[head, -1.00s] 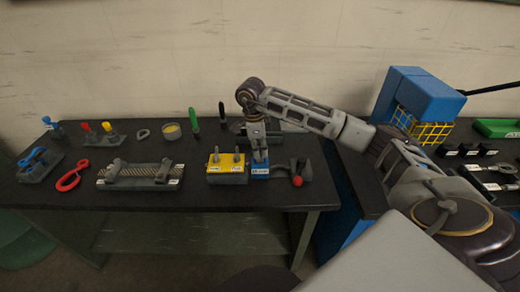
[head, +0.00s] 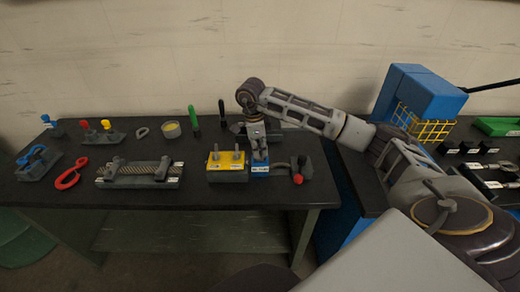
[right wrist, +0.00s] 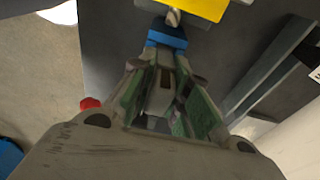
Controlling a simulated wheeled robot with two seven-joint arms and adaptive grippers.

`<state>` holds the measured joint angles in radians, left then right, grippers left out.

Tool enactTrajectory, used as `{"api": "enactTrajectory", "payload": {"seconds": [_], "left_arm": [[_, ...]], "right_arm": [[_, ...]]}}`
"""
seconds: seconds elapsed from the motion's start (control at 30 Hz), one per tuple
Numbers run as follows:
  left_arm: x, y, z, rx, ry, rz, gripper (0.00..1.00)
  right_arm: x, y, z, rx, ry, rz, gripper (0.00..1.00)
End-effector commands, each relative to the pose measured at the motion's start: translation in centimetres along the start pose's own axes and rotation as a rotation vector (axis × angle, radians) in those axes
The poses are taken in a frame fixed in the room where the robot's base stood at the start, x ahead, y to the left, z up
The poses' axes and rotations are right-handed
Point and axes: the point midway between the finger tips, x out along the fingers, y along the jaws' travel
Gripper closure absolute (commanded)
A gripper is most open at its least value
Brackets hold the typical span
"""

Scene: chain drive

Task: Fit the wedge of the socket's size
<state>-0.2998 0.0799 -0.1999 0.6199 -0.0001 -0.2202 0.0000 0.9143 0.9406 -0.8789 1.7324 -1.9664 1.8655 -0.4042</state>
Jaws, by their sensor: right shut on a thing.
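My right gripper (head: 259,158) comes down from above onto the blue labelled block (head: 261,171). In the right wrist view its green-padded fingers (right wrist: 166,62) are closed around a grey part (right wrist: 160,98), whose shape is mostly hidden. The blue piece (right wrist: 167,36) shows just beyond the fingertips. I cannot tell whether the grey part is a wedge or is seated in a socket. The yellow block (head: 227,175), with two upright metal pins, stands directly left of the blue block. My left gripper is not in view.
A grey clamp with a red knob (head: 298,179) stands close on the right. A long grey fixture (head: 140,182), a red-handled tool (head: 70,175) and a rack with red and yellow knobs (head: 97,133) are to the left. The table's front strip is clear.

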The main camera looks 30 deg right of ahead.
Motion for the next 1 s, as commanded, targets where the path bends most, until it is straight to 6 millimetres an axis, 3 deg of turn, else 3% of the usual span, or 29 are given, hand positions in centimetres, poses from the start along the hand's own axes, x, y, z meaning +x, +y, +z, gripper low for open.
{"api": "enactTrajectory", "payload": {"seconds": [1.0], "left_arm": [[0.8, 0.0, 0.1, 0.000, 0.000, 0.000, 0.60]], "right_arm": [[1.1, -0.1, 0.1, 0.001, -0.001, -0.002, 1.00]]}}
